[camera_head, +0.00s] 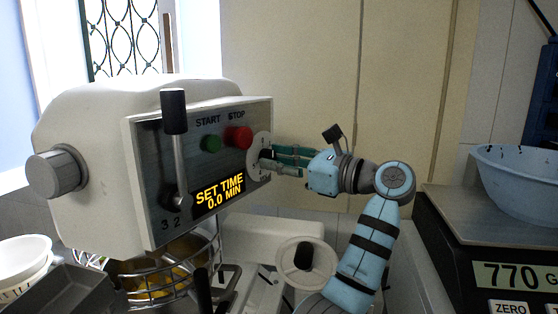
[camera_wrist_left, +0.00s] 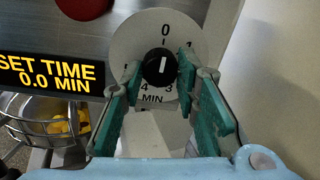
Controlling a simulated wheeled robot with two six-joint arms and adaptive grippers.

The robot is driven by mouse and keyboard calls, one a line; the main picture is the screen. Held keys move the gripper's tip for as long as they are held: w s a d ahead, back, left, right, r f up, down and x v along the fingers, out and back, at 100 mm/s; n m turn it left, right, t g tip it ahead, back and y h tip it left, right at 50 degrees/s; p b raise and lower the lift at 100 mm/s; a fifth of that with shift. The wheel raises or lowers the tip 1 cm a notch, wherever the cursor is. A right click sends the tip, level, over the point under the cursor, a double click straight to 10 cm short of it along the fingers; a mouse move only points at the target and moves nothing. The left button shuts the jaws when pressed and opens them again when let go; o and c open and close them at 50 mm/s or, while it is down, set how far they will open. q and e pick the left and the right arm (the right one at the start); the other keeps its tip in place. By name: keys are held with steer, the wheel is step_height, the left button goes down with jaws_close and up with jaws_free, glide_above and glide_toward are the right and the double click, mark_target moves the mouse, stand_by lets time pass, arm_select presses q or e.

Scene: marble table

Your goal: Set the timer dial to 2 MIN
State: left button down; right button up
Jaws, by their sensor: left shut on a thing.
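The timer dial (camera_head: 258,141) is a pale round plate at the right end of the mixer's control panel. In the left wrist view its black knob (camera_wrist_left: 160,67) has a white line pointing up toward the 0 mark. The display (camera_head: 219,191) reads SET TIME 0.0 MIN. My left gripper (camera_head: 270,158) is at the dial, its green-padded fingers shut on the knob from both sides. My right gripper is not in view.
The white mixer (camera_head: 85,120) carries a green START button (camera_head: 211,143), a red STOP button (camera_head: 238,137) and a lever (camera_head: 175,125). A wire guard (camera_head: 160,285) is below. A scale (camera_head: 505,275) with a blue bowl (camera_head: 520,175) stands at the right.

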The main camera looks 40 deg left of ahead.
arm_select(q)
steer(key=shift+r+m, duration=0.1)
steer(key=shift+m, duration=0.2)
steer(key=c, duration=2.4)
jaws_free()
steer(key=m+p, duration=0.3)
steer(key=m, duration=0.2)
steer(key=shift+r+p, duration=0.15)
steer(key=shift+p, duration=0.2)
steer(key=c, duration=2.4)
jaws_free()
steer(key=m+p, duration=0.3)
steer(key=m, duration=0.2)
steer(key=shift+m+p, duration=0.3)
steer(key=shift+p, duration=0.05)
steer(key=m+p, duration=0.3)
steer(key=m, duration=0.1)
steer(key=shift+g+h, duration=0.3)
steer(key=shift+m+p, duration=0.4)
steer(key=shift+m, duration=1.5)
steer(key=c, duration=1.2)
jaws_free()
